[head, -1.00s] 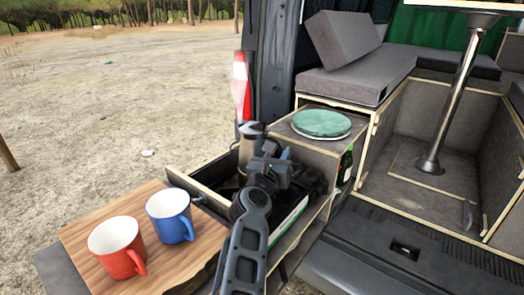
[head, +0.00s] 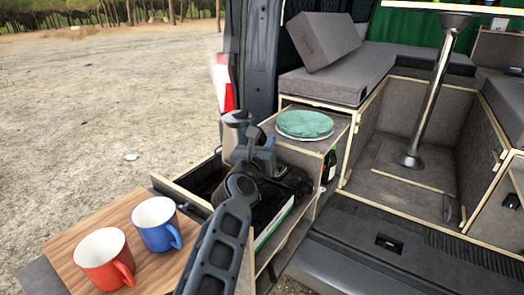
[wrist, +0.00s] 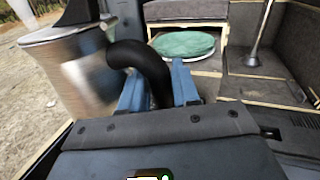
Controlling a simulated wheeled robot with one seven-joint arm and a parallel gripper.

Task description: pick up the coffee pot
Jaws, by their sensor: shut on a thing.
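The coffee pot (head: 233,130) is a metal pot with a dark handle, partly hidden by my arm in the head view. In the wrist view its shiny body (wrist: 75,75) fills the left side. Its curved black handle (wrist: 150,65) passes between the two blue fingers of my gripper (wrist: 158,88). My gripper (head: 256,142) is shut on the handle. The pot appears upright, at the far part of the open drawer. Its base is hidden, so I cannot tell whether it touches anything below.
A red mug (head: 104,258) and a blue mug (head: 158,224) stand on a wooden board (head: 83,242) at the lower left. The drawer (head: 178,192) is below my arm. A green round item on a plate (head: 305,124) lies on the cabinet to the right. A dark bottle (head: 329,166) stands beside it, lower.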

